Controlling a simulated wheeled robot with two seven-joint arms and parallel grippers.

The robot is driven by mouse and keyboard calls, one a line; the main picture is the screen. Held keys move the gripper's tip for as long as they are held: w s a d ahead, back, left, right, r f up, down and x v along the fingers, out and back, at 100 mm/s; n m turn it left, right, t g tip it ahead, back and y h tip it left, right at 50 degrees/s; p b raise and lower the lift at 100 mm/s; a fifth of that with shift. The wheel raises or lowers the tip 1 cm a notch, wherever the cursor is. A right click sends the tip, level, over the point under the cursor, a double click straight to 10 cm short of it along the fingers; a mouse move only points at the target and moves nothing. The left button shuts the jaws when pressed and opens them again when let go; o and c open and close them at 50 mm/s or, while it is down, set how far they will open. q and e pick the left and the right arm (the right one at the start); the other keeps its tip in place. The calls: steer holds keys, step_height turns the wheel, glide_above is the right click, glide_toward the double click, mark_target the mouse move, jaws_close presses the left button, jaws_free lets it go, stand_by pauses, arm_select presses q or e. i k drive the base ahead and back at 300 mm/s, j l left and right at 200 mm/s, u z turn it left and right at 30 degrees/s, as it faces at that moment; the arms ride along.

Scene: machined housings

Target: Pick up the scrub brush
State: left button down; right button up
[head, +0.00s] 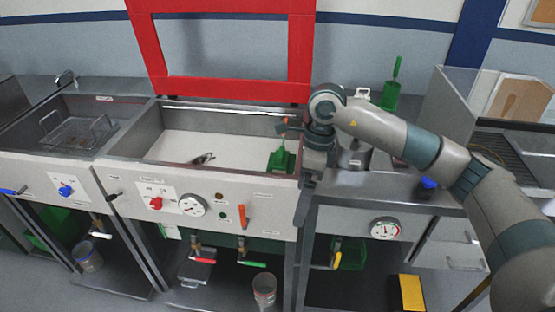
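A green brush-like thing with an upright handle (281,158) stands inside the right end of the open tank, against its wall. A second green thing with a tall handle (391,95) stands on the counter to the right, behind my arm. I cannot tell for sure which is the scrub brush. My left gripper is out of view.
The tank (190,146) has a pale inside with a small dark object (203,159) in it, and a raised red frame (220,86) behind. A sink with a wire basket (80,132) is at the left. A metal pot (355,155) stands behind my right forearm.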

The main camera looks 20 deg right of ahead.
mark_target(280, 165)
steer(key=i, duration=1.05)
